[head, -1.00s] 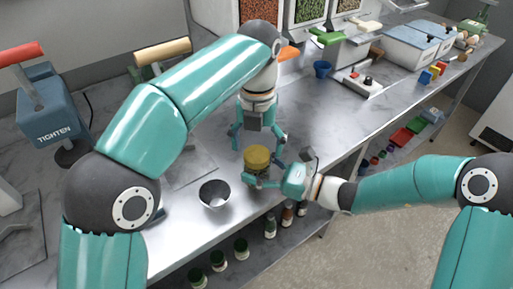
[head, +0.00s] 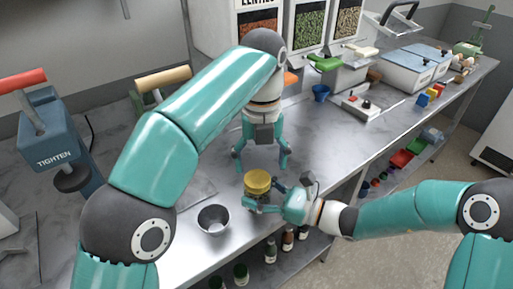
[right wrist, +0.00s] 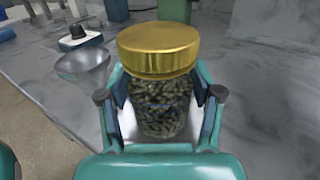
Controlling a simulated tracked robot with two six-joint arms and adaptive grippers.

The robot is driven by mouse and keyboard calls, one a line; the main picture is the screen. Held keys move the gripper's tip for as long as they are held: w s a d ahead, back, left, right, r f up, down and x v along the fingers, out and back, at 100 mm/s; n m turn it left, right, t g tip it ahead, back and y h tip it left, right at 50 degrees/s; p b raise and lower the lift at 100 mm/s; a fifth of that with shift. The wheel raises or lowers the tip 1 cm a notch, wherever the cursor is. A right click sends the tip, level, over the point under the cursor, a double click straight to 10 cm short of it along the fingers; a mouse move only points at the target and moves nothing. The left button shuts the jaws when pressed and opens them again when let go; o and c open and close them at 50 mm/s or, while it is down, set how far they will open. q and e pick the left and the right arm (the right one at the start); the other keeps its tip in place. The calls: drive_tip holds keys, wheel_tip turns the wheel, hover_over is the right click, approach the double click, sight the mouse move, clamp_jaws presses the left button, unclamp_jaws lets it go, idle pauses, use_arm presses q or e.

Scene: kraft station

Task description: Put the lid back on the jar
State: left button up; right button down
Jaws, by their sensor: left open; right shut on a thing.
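The glass jar (right wrist: 158,108), filled with dark seeds, stands upright in the right wrist view. The gold lid (right wrist: 158,48) sits on its mouth and looks level; whether it is screwed tight I cannot tell. The lid also shows in the head view (head: 257,181). My right gripper (head: 264,204) is shut on the jar's body from the right, its fingers on both sides of the glass in the right wrist view (right wrist: 160,98). My left gripper (head: 262,161) is open and empty, pointing down above and behind the lid, apart from it.
A metal bowl (head: 213,220) stands left of the jar near the bench's front edge. A blue tightening device (head: 55,145) is at the far left. A blue cup (head: 320,92) stands farther back. Bottles (head: 270,250) sit on the shelf below.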

use_arm(q)
drive_tip(key=n, duration=0.4)
drive_tip(key=shift+a+r, duration=0.3)
use_arm(e)
drive_tip(key=shift+a, duration=0.15)
use_arm(q)
drive_tip(key=n, duration=0.4)
drive_tip(key=shift+w+d+r+n, duration=0.1)
drive_tip(key=shift+n, duration=0.3)
drive_tip(key=shift+r+n, duration=0.1)
drive_tip(key=shift+n, duration=0.9)
drive_tip(key=n, duration=0.4)
drive_tip(key=shift+r, duration=0.2)
drive_tip(key=n, duration=0.4)
drive_tip(key=shift+w+r+n, duration=0.1)
drive_tip(key=shift+r+n, duration=0.05)
drive_tip(key=shift+n, duration=0.25)
drive_tip(key=n, duration=0.4)
drive_tip(key=shift+r, duration=0.15)
drive_tip(key=n, duration=0.4)
drive_tip(key=shift+a+r+n, duration=0.2)
drive_tip(key=shift+n, duration=0.1)
drive_tip(key=n, duration=0.4)
drive_tip(key=shift+r, duration=0.2)
drive_tip(key=n, duration=0.5)
drive_tip(key=shift+w+a+r, duration=0.1)
drive_tip(key=shift+r, duration=0.05)
